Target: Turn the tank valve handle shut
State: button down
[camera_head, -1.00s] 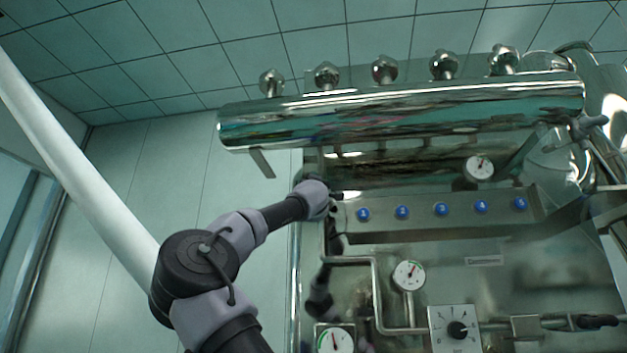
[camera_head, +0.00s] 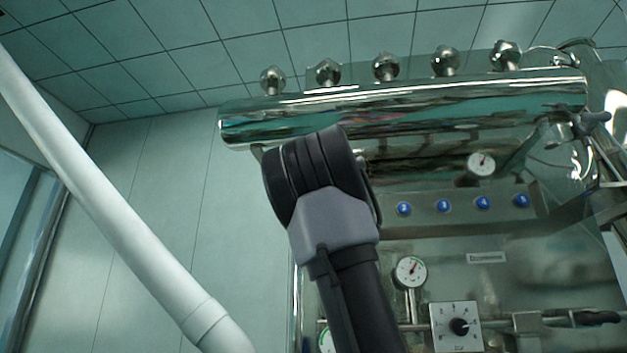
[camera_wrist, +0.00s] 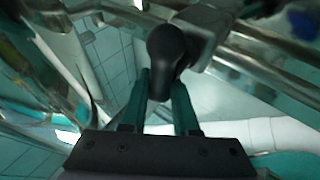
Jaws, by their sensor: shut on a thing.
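The valve handle (camera_wrist: 167,52) is a dark, rounded lever end beside a metal block and pipe in the wrist view. My gripper (camera_wrist: 160,88) is shut on it, with one teal finger on each side. The handle's rounded end stands out beyond the fingertips. In the head view my gripper is hidden behind my own arm, so the grip does not show there. How far the handle is turned is unclear.
The steel machine has a long shiny cylinder (camera_head: 400,112), blue numbered buttons (camera_head: 443,205), a gauge (camera_head: 410,271) and a dial (camera_head: 456,327). A dark-handled pipe (camera_head: 596,317) is at lower right. A thick white pipe (camera_head: 110,215) slants on the left, before bare wall.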

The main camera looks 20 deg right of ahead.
jog(key=shift+f+n+y, duration=0.1)
jog(key=shift+n+y, duration=0.3)
jog(key=shift+n, duration=0.1)
dwell(0.3)
jog(key=c, duration=0.9)
grip_release()
jog(key=shift+c, duration=0.2)
jog(key=v, duration=1)
jog(key=shift+s+f, duration=0.2)
jog(key=shift+s, duration=0.15)
jog(key=shift+f, duration=0.1)
